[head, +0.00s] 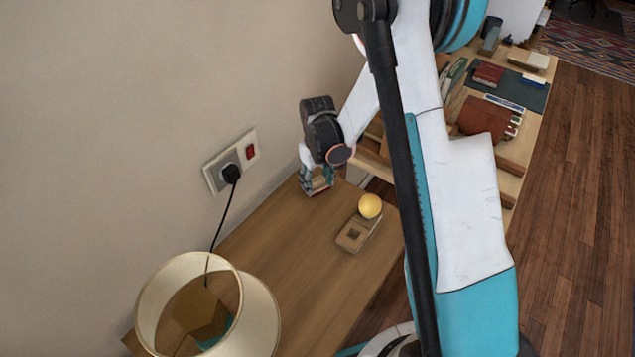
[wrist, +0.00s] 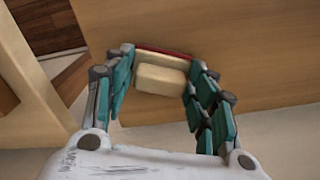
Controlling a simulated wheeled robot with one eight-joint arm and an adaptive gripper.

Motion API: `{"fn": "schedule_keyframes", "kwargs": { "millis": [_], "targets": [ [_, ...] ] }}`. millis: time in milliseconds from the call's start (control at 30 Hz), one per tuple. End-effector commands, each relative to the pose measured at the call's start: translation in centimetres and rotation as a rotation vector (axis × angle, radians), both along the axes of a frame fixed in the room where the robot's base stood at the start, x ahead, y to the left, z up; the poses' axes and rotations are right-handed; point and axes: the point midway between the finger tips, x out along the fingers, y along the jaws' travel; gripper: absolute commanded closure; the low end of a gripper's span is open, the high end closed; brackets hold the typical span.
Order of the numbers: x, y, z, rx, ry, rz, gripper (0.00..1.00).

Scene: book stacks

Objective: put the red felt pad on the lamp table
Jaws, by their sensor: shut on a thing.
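The red felt pad (wrist: 168,53) shows in the wrist view as a thin red edge along the far side of a cream block (wrist: 160,80); they look like one piece. My gripper (wrist: 163,70) is shut on it, with teal fingers at both sides. In the head view my gripper (head: 318,186) is over the far end of the wooden lamp table (head: 285,250), close to the wall. The pad is hidden by the fingers there. I cannot tell whether it touches the table top.
A cream-shaded lamp (head: 258,315) stands at the table's near end. A yellow ball (head: 370,206) sits in a wooden holder (head: 352,235) at the table's right. The middle is clear. A wall socket with a plug (head: 230,172) is at left. A cluttered desk (head: 510,160) stands beyond.

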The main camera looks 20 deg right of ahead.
Motion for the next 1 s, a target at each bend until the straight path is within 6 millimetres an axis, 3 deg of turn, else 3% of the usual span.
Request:
{"fn": "schedule_keyframes", "kwargs": {
  "millis": [133,167,233,267,667,767,1000],
  "targets": [
    [-0.1,0.0,0.0,0.000,0.001,0.000,0.75],
    [-0.1,0.0,0.0,0.000,0.001,0.000,0.46],
    [-0.1,0.0,0.0,0.000,0.001,0.000,0.31],
    [-0.1,0.0,0.0,0.000,0.001,0.000,0.29],
    [-0.1,0.0,0.5,0.000,0.001,0.000,0.29],
    [-0.1,0.0,1.7,0.000,0.001,0.000,0.29],
    [-0.1,0.0,6.6,0.000,0.001,0.000,0.29]
  ]
}}
